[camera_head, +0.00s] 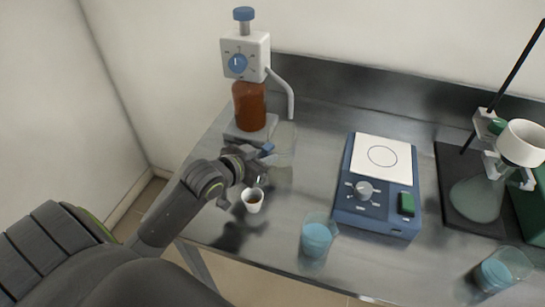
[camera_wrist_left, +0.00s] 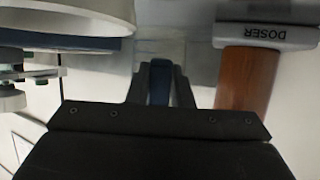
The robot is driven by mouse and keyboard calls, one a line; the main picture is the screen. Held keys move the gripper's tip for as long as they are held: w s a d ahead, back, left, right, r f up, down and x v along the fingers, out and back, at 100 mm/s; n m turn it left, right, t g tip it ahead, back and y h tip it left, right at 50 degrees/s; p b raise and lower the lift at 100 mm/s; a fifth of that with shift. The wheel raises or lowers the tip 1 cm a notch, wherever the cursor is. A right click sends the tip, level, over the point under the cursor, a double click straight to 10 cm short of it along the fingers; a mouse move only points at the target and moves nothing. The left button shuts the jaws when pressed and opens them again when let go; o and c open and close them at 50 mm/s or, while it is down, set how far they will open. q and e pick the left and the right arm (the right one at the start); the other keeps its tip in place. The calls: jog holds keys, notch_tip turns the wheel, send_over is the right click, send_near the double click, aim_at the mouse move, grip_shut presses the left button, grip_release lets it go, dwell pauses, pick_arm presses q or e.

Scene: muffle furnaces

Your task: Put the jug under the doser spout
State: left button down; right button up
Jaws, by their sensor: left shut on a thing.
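The doser (camera_head: 246,62) is a white head with a blue dial on a brown bottle, at the back left of the bench. It also shows in the left wrist view (camera_wrist_left: 268,38). Its grey spout (camera_head: 290,98) bends down on the right side. The clear jug (camera_head: 284,146) is faint and appears below the spout's end, beside the doser base. My left gripper (camera_head: 262,154) is shut on the jug's blue handle (camera_wrist_left: 160,82). I cannot tell whether the jug touches the bench. My right gripper is not in view.
A beaker of blue liquid (camera_head: 316,236) and a blue stirrer plate (camera_head: 375,216) stand to the right. A flask on a stand (camera_head: 477,199) and another blue beaker (camera_head: 494,274) are farther right.

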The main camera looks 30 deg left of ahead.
pick_arm(q)
jog(key=shift+f+x, duration=0.2)
jog(key=shift+x, duration=0.75)
jog(key=shift+f+x, duration=0.2)
jog(key=shift+x, duration=0.75)
jog(key=shift+s, duration=0.25)
jog(key=shift+f, duration=0.1)
jog(key=c, duration=1.3)
grip_release()
